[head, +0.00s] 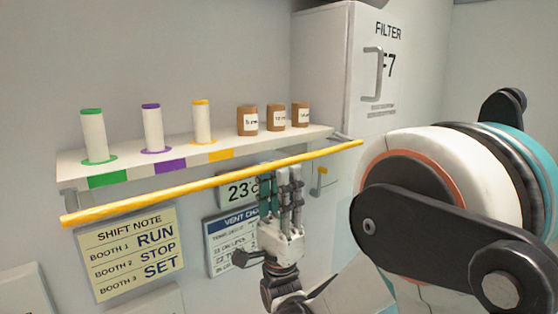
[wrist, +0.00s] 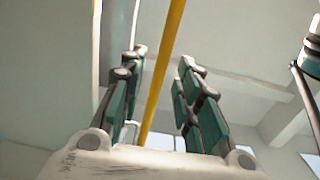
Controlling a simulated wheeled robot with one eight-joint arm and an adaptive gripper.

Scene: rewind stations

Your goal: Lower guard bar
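The guard bar (head: 180,190) is a long yellow bar that runs across the front of the shelf in the head view, lower at the left end and higher at the right. My gripper (head: 279,172) points upward, its fingertips just under the right half of the bar. In the wrist view my gripper (wrist: 162,60) is open, with its fingers apart. The yellow bar (wrist: 160,75) lines up with the gap between them. I cannot tell whether it lies between the fingers or just beyond the tips. No finger visibly presses on it.
The shelf (head: 70,172) holds three white rolls with coloured ends and three brown labelled jars. A filter cabinet (head: 330,60) stands at the right. A shift note (head: 125,255), a temperature display (head: 238,190) and a vent chart (head: 228,245) hang below the shelf.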

